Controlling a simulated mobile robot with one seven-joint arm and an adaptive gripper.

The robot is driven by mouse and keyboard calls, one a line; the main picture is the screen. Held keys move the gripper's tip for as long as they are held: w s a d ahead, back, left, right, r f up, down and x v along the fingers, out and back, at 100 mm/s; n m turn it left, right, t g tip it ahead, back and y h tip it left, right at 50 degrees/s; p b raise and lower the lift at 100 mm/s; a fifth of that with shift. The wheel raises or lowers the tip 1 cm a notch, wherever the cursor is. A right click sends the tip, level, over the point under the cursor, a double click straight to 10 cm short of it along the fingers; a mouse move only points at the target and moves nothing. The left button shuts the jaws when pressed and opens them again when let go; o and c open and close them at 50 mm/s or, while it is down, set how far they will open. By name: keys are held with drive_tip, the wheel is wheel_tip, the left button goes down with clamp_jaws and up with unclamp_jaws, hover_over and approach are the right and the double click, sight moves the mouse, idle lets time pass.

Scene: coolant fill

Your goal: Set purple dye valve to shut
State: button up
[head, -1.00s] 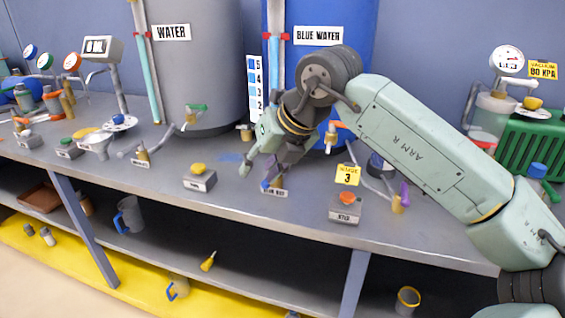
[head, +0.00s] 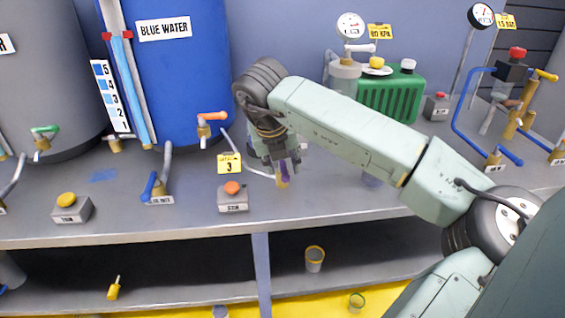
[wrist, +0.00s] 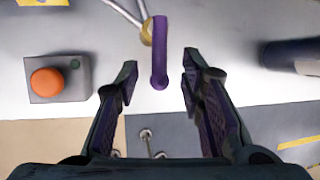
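The purple dye valve has a purple lever handle (wrist: 160,55) on a brass body (wrist: 147,31). In the wrist view the handle points down the picture, toward my gripper, with its rounded end just ahead of the gap between the fingers. My gripper (wrist: 158,85) is open, one finger on each side of the handle's line, and I see no contact. In the head view my gripper (head: 282,172) hangs over the bench by the purple handle, which is mostly hidden behind it. A thin pipe leads to the valve body.
A grey box with an orange button (head: 232,188) stands left of the valve, beside a yellow tag (head: 229,163). A blue-handled valve (head: 152,187) is farther left. The blue water tank (head: 182,75) and a green ribbed unit (head: 390,95) stand behind. A dark cylinder (wrist: 290,55) lies right in the wrist view.

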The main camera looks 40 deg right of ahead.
drive_tip(key=shift+x, duration=1.05)
clamp_jaws()
